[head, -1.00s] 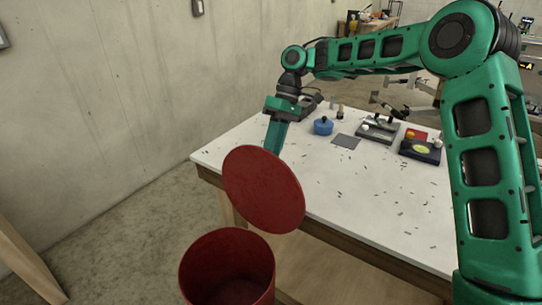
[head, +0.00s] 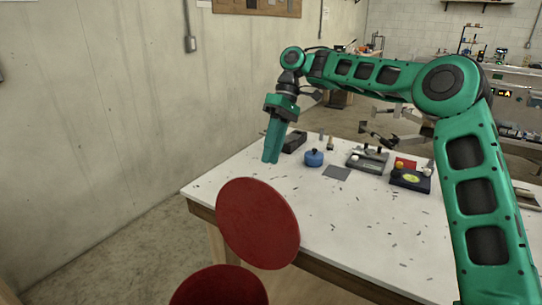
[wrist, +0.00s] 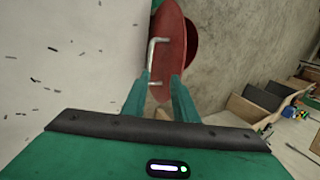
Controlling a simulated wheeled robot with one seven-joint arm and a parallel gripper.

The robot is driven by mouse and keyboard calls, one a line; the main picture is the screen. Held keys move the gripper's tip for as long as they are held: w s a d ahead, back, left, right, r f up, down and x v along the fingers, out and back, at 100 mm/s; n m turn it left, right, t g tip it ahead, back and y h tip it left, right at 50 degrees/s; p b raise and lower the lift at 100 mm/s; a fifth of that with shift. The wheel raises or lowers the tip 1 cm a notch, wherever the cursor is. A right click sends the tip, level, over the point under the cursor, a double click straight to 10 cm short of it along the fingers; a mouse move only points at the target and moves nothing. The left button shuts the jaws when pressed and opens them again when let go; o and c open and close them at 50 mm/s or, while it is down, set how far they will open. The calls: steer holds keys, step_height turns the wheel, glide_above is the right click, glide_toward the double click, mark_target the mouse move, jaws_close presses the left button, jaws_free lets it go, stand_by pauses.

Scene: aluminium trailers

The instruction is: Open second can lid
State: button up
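The red can (head: 222,287) stands on the floor by the table's front corner, cut off by the bottom of the head view. Its round red lid (head: 258,222) is raised and steeply tilted above it. In the wrist view the lid (wrist: 168,45) is nearly edge-on, with a metal handle (wrist: 151,60) on its left face, and part of the can (wrist: 191,45) shows behind. My gripper (head: 271,160) is above the lid, pointing down, apart from it in the head view. In the wrist view its two fingers (wrist: 160,92) are spread, with nothing held between them.
The white table (head: 370,235) carries a blue pot (head: 314,158), a grey square plate (head: 337,173) and dark devices (head: 410,180), with small dark scraps scattered about. A concrete wall (head: 100,110) stands to the left. Floor between wall and table is clear.

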mark_target(266, 184)
steer(key=shift+w+d, duration=0.2)
steer(key=shift+d, duration=0.05)
steer(key=c, duration=0.5)
steer(key=w+d+t+y, duration=0.1)
steer(key=d, duration=0.1)
steer(key=w+d+y, duration=0.1)
steer(key=d, duration=0.2)
steer(key=w+d+f+n+t+y, duration=0.1)
steer(key=d, duration=0.2)
steer(key=shift+w+d+t+y, duration=0.25)
steer(key=shift+w+t+y, duration=0.05)
steer(key=shift+w+y, duration=0.1)
jaws_close()
steer(key=s+a+f, duration=0.5)
steer(key=a+f, duration=0.2)
steer(key=f, duration=0.1)
steer(key=shift+a, duration=0.4)
steer(key=shift+s+r, duration=0.1)
steer(key=shift+s, duration=0.05)
steer(key=shift+t+h, duration=0.4)
steer(key=shift+s+a+r, duration=0.35)
steer(key=shift+s+a, duration=0.15)
steer(key=shift+s, duration=0.25)
steer(key=shift+s+a+r, duration=0.3)
steer(key=shift+s+a, duration=0.2)
steer(key=shift+s, duration=0.25)
steer(key=shift+s+a+r, duration=0.35)
steer(key=shift+s+a, duration=0.15)
steer(key=shift+s, duration=0.25)
